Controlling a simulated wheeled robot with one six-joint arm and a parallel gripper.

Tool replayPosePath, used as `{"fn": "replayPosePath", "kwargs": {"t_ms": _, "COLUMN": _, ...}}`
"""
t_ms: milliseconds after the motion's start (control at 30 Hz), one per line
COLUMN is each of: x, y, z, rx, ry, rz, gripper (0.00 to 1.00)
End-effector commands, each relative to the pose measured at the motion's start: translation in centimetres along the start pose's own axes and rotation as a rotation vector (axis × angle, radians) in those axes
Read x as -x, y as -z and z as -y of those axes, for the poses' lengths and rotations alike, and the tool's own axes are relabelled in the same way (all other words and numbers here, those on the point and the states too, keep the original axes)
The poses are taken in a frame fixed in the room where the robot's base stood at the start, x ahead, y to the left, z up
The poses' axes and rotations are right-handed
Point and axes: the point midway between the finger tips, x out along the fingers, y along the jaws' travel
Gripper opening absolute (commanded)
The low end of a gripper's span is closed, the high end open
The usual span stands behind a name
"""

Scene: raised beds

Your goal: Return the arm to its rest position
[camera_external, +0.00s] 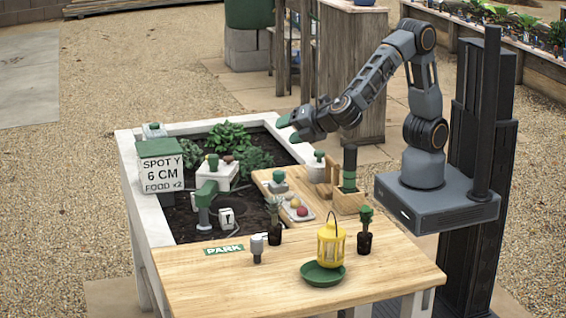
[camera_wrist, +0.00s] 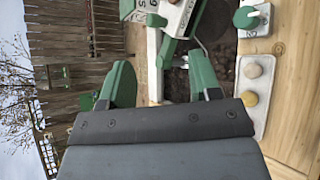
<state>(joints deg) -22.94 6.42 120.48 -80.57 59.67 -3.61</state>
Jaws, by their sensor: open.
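My gripper (camera_external: 288,128) is held in the air above the right part of the planter bed in the external view. Its two green fingers point left and stand apart, with nothing between them. In the wrist view my gripper (camera_wrist: 160,85) also shows open and empty, its green fingers wide apart. My arm reaches left from its base and column at the right side of the table, bent at the elbow.
Below are a raised bed (camera_external: 133,160) with plants, a white box with a green knob (camera_external: 222,172) and a sign box (camera_external: 162,175). The wooden table (camera_external: 200,285) bears a yellow lantern (camera_external: 331,245), a green dish (camera_external: 322,274), potted plants and a wooden holder (camera_external: 349,201).

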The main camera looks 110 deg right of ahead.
Motion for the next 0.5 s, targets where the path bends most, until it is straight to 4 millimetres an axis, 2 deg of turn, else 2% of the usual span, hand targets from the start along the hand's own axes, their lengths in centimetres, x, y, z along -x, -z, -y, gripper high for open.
{"fn": "replayPosePath", "kwargs": {"t_ms": 33, "x": 0.6, "y": -3.5, "z": 0.8, "rx": -0.12, "ry": 0.111, "rz": 0.006, "gripper": 0.57}}
{"fn": "replayPosePath", "kwargs": {"t_ms": 100, "x": 1.5, "y": -6.6, "z": 3.1, "rx": -0.292, "ry": 0.273, "rz": 0.005, "gripper": 0.57}}
{"fn": "replayPosePath", "kwargs": {"t_ms": 200, "x": 3.6, "y": -9.7, "z": 6.1, "rx": -0.539, "ry": 0.481, "rz": -0.008, "gripper": 0.57}}
{"fn": "replayPosePath", "kwargs": {"t_ms": 333, "x": 6.8, "y": -11.7, "z": 8.8, "rx": -0.837, "ry": 0.699, "rz": -0.038, "gripper": 0.57}}
{"fn": "replayPosePath", "kwargs": {"t_ms": 500, "x": 10.2, "y": -12.4, "z": 10.2, "rx": -1.133, "ry": 0.889, "rz": -0.088, "gripper": 0.57}}
